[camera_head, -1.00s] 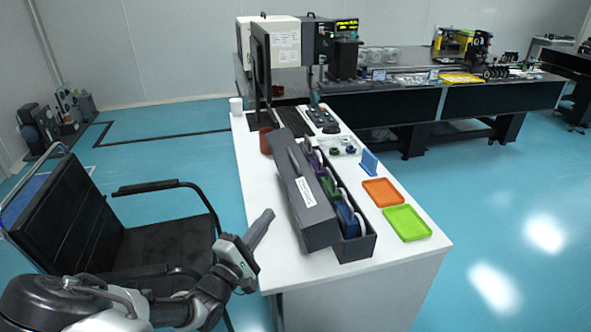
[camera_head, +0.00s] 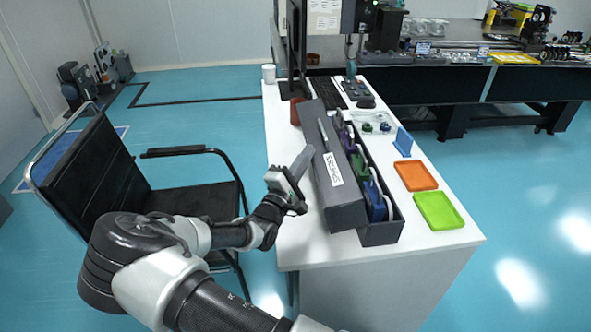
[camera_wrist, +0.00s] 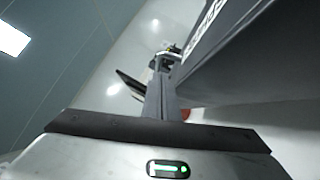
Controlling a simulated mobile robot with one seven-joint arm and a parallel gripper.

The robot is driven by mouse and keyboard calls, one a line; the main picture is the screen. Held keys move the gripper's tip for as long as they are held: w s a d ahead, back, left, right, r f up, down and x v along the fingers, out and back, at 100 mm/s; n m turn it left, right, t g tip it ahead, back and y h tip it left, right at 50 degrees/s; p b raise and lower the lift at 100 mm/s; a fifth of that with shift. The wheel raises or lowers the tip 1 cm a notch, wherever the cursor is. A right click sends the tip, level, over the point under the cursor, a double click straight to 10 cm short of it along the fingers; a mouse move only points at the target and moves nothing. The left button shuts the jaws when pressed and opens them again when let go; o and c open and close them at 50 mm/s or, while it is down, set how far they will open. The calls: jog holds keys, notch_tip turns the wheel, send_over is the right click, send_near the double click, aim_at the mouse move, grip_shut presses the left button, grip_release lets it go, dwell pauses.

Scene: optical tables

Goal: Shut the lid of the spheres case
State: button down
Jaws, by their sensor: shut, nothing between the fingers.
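The spheres case (camera_head: 384,232) is a long dark grey box on the white desk. Its lid (camera_head: 345,205) is open, folded over to the left side, with a white label on its face. Coloured round items on edge, blue, green and purple, show in the open box. My gripper (camera_head: 303,160) is shut and empty, just left of the lid, its fingers pointing up along the lid's outer side. In the wrist view the lid (camera_wrist: 235,50) fills the upper right, close beside the shut fingers (camera_wrist: 160,100). I cannot tell whether they touch it.
An orange tray (camera_head: 416,176), a green tray (camera_head: 439,211) and a blue stand (camera_head: 403,143) lie right of the case. A monitor (camera_head: 297,50), keyboard (camera_head: 328,92) and brown cup (camera_head: 296,111) are behind. A black chair (camera_head: 150,195) stands left of the desk.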

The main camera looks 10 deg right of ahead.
aim_at(316, 160)
jog(key=shift+w+d+r, duration=0.1)
jog(key=shift+d+r, duration=0.2)
jog(key=shift+d, duration=0.4)
jog(key=shift+w+d+r, duration=0.1)
jog(key=shift+d+r, duration=0.2)
jog(key=shift+d, duration=0.4)
jog(key=shift+s+r, duration=0.1)
jog(key=shift+r, duration=0.05)
